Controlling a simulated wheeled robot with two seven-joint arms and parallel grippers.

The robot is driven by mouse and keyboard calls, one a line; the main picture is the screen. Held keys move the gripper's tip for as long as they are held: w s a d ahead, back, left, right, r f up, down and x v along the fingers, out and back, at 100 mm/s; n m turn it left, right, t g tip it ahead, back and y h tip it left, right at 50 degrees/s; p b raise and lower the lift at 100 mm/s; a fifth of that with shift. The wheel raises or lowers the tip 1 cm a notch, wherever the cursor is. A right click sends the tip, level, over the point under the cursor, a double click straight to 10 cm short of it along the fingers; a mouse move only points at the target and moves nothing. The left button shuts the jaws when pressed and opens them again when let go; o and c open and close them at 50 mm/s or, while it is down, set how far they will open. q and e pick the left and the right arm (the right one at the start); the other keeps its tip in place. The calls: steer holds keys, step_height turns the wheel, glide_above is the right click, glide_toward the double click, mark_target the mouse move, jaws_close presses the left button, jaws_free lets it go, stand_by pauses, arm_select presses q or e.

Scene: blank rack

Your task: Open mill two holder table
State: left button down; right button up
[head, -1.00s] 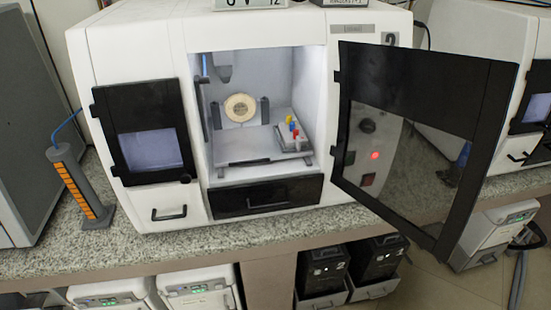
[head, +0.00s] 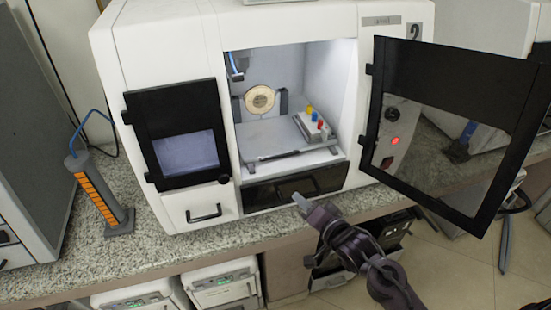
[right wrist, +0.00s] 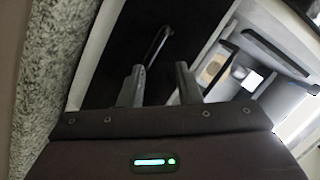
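Mill two (head: 180,60), a white machine marked "2", stands on the counter. Its large glass door (head: 450,130) is swung open to the right. Inside the lit chamber are a pale round blank (head: 260,99) and a flat grey table (head: 275,140) with a small block of red, yellow and blue pegs (head: 315,121). Below the chamber is a shut black drawer front (head: 265,193); its bar handle (right wrist: 158,46) shows in the right wrist view. My right gripper (head: 299,200) is in front of this drawer. Its fingers (right wrist: 159,84) are apart and empty, just short of the handle. My left gripper is out of view.
A smaller dark-framed door (head: 178,140) on the mill's left is shut, above a white drawer with a handle (head: 204,215). A grey stand with orange slots (head: 100,200) is on the granite counter. White and black boxes sit below the counter.

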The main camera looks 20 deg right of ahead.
steer(key=w+r+m+t+y, duration=0.1)
steer(key=w+r, duration=0.1)
steer(key=w+a+r+m+t+y+p, duration=0.1)
steer(key=w+r+y, duration=0.1)
steer(key=w+r, duration=0.1)
steer(key=w+a+r+m+t+y, duration=0.1)
steer(key=w+r, duration=0.1)
steer(key=shift+w+r+m+t+y+p, duration=0.25)
steer(key=shift+w+m+t+y+p, duration=0.05)
steer(key=shift+w+y+p, duration=0.1)
steer(key=shift+w+a, duration=0.3)
steer(key=shift+w, duration=0.15)
jaws_close()
